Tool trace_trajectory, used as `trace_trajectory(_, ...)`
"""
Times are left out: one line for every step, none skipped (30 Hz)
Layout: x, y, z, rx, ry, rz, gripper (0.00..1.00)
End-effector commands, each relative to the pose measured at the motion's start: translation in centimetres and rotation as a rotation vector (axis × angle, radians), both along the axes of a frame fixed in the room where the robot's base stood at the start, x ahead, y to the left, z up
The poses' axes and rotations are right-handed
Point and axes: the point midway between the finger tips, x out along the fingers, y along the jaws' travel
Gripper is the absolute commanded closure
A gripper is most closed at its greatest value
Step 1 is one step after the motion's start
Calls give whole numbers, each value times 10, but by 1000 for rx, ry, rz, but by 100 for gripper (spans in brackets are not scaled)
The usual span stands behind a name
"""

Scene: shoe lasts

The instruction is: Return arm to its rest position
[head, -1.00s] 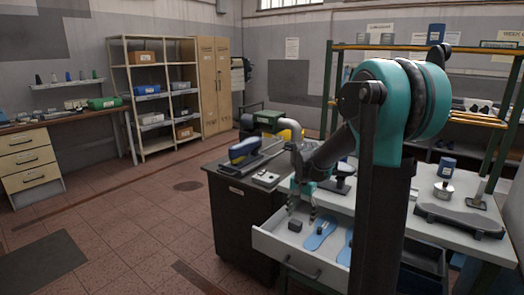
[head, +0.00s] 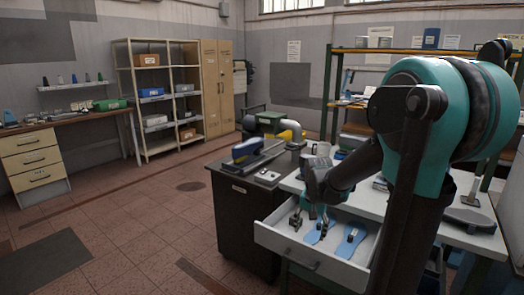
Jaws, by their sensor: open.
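My gripper (head: 309,225) hangs at the end of my teal and black arm, over the left part of an open light-grey drawer (head: 318,257). Its fingers are apart, and I see nothing held between them. A blue sole-shaped piece (head: 327,233) lies in the drawer close to the gripper, partly behind it. A second blue sole-shaped piece (head: 351,241) lies to its right. From this view I cannot tell how high the fingers are above the drawer floor. My upper arm fills the right side and hides part of the bench.
The white bench top (head: 372,200) is above the drawer. A dark cabinet (head: 238,215) with a blue tool (head: 246,147) on top stands just left. A green-framed rack (head: 328,95) is behind.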

Motion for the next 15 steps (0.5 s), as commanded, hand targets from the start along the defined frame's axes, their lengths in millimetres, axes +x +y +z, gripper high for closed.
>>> trace_trajectory(-11, -2, -2, -2, -15, 24, 33)
trace_trajectory(-18, -4, -3, -4, -25, 41, 33)
trace_trajectory(-27, -5, -5, -8, -39, 65, 33)
trace_trajectory(-34, -7, -7, -10, -52, 86, 33)
trace_trajectory(-44, -9, -9, -15, -64, 110, 33)
trace_trajectory(-56, -11, -13, -21, -84, 142, 33)
trace_trajectory(-66, -13, -16, -27, -100, 168, 33)
trace_trajectory(-76, -14, -20, -33, -117, 196, 33)
trace_trajectory(-89, -17, -24, -42, -137, 231, 33)
trace_trajectory(-98, -18, -28, -49, -152, 257, 33)
trace_trajectory(-106, -19, -31, -56, -165, 281, 33)
trace_trajectory(-116, -20, -36, -66, -184, 311, 33)
trace_trajectory(-123, -21, -39, -74, -194, 331, 33)
trace_trajectory(-129, -22, -42, -80, -205, 350, 33)
trace_trajectory(-137, -23, -46, -88, -217, 371, 33)
